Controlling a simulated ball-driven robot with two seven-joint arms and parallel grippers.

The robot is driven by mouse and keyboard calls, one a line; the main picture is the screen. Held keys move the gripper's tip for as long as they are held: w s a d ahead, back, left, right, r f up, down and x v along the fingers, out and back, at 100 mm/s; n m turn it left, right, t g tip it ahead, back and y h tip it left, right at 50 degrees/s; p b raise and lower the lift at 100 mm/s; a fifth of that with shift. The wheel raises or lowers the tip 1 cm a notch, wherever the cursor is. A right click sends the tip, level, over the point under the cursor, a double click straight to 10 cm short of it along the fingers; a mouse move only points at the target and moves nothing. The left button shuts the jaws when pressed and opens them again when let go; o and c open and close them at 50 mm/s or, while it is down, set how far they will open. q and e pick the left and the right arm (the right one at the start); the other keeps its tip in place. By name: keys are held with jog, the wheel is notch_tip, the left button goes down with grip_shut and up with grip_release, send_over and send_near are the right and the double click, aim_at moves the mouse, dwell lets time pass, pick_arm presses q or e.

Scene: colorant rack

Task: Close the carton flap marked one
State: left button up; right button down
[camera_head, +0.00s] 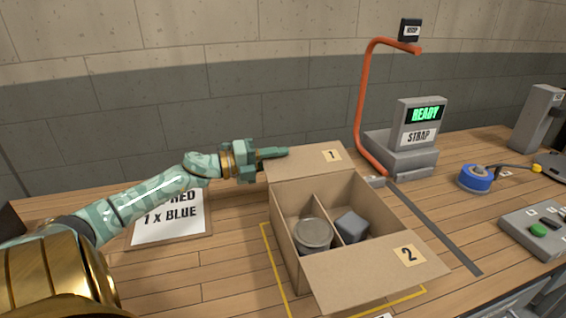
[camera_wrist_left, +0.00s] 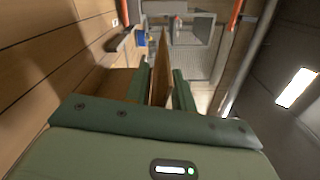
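The open carton (camera_head: 283,232) stands on the table with a divider between two compartments. The flap marked 1 (camera_head: 310,163) is at the carton's back side, folded outward. The flap marked 2 (camera_head: 375,268) is folded outward at the front. A round grey tin (camera_head: 313,235) sits in the left compartment and a blue-grey block (camera_head: 351,227) in the right one. My left gripper (camera_head: 275,153) is at the left end of flap 1. In the left wrist view its fingers (camera_wrist_left: 162,88) stand apart on either side of a thin brown panel, apparently flap 1 (camera_wrist_left: 160,75). My right gripper is out of view.
An orange strap arch (camera_head: 363,95) and a grey unit reading READY (camera_head: 418,135) stand behind the carton to the right. A blue tape roll (camera_head: 475,179) and a button panel (camera_head: 540,230) lie at the right. An order sign (camera_head: 170,222) lies under my left arm.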

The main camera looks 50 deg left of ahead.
pick_arm(q)
jog(key=shift+w+d, duration=0.25)
jog(key=shift+w, duration=0.2)
jog(key=shift+c, duration=0.3)
grip_shut()
dwell(0.9)
